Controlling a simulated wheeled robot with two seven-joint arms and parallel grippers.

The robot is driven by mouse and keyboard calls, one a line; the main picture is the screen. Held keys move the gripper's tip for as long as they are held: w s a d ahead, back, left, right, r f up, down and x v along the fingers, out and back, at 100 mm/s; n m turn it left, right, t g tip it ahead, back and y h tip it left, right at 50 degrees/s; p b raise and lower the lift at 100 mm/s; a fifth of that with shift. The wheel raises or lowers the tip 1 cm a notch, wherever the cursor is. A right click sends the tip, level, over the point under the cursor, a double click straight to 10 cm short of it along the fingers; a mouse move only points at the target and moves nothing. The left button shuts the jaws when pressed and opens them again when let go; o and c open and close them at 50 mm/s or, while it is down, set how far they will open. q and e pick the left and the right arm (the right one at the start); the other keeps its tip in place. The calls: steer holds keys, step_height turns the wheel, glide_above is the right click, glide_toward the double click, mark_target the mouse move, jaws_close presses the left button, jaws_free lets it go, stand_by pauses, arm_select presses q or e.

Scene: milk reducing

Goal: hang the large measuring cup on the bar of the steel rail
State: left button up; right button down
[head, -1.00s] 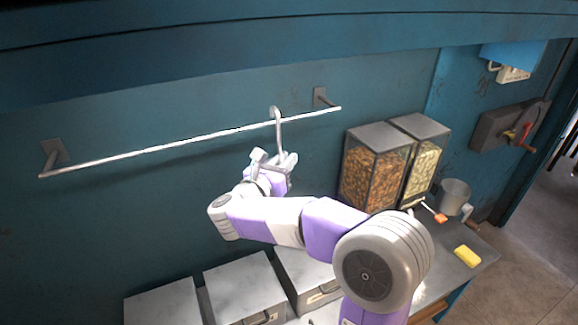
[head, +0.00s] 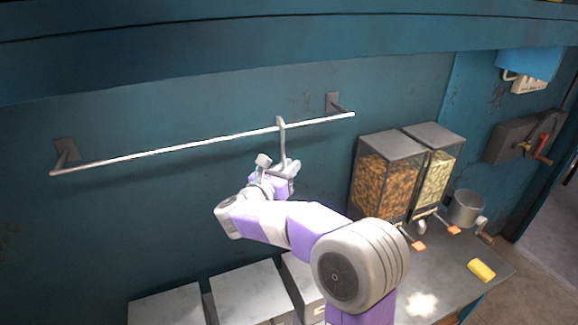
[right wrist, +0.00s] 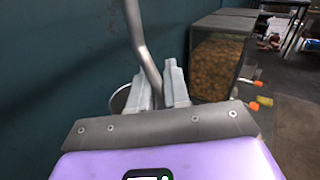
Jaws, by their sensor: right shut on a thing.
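The steel rail's bar (head: 180,148) runs across the teal wall, held by a bracket at each end. My right gripper (head: 283,172) is below the bar, towards its right end, shut on the handle of the large measuring cup (head: 283,143). The handle rises from the fingers, and its hooked top is at the bar, seeming to lie over it; whether it bears on the bar I cannot tell. In the right wrist view the handle (right wrist: 141,48) slants up from between the fingers (right wrist: 160,88). A rim (right wrist: 120,98), likely the cup's, shows behind them; the bowl is mostly hidden. My left gripper is out of view.
Two clear food dispensers (head: 388,176) stand on the counter (head: 455,285) at right. A metal pot (head: 465,207) and a yellow block (head: 481,270) are near them. Pale metal boxes (head: 245,290) stand below the bar. The wall along the bar's left part is clear.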

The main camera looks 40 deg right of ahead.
steer(key=shift+f, duration=0.3)
steer(key=c, duration=1)
jaws_free()
steer(key=v, duration=0.7)
steer(key=shift+s+a+r, duration=0.1)
steer(key=shift+a, duration=0.15)
